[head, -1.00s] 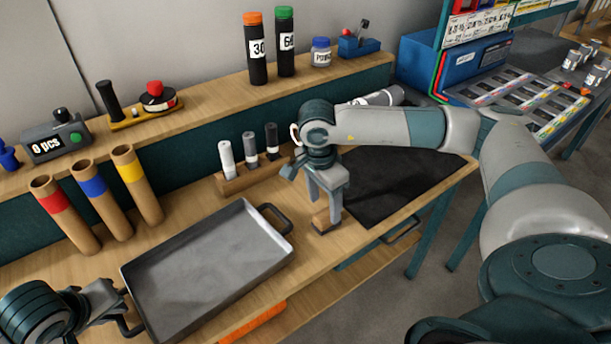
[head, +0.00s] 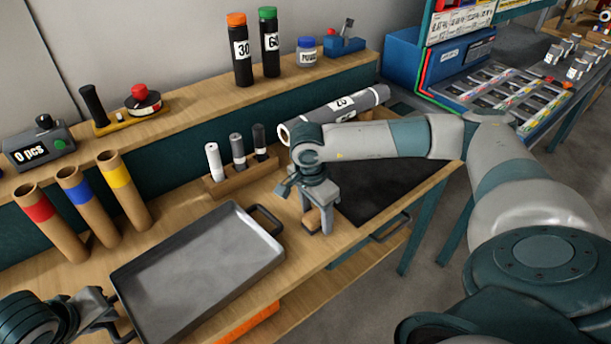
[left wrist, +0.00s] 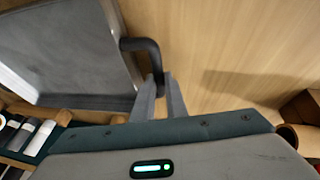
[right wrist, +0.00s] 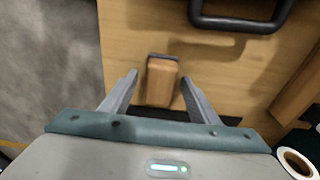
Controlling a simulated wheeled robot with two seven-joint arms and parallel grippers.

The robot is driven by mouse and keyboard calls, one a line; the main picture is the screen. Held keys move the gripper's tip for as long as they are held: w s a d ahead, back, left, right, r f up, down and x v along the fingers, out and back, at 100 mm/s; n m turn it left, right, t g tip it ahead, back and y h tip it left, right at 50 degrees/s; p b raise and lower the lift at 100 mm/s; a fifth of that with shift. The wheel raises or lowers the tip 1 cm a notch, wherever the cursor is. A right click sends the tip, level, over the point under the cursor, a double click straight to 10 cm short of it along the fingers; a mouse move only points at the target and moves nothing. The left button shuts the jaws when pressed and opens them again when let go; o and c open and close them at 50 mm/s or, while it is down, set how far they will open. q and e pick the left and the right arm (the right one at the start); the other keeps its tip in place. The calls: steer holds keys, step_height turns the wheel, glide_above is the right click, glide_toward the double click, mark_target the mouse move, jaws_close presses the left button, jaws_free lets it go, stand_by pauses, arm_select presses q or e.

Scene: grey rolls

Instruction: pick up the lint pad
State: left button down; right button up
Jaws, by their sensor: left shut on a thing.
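The lint pad, a small wooden block with a dark edge (right wrist: 162,82), lies on the wooden table. It also shows in the head view (head: 311,216), partly covered by my fingers. My right gripper (right wrist: 158,92) is open, with its fingers on either side of the block. A gap shows beside the block in the right wrist view. My left gripper (left wrist: 160,88) is shut on the black handle (left wrist: 146,46) of the grey metal tray (head: 272,240). In the head view my left gripper (head: 118,325) is at the tray's near left end.
A black mat (head: 385,190) lies right of the pad, with a grey roll (head: 335,105) behind it. A wooden holder (head: 240,175) with several small rolls stands behind the tray. Cardboard tubes (head: 85,205) stand at left. The table's front edge is close to the pad.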

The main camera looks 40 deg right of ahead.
mark_target(316, 213)
steer(key=c, duration=1.1)
steer(key=shift+r, duration=0.1)
step_height(316, 213, up, 10)
steer(key=shift+f, duration=0.1)
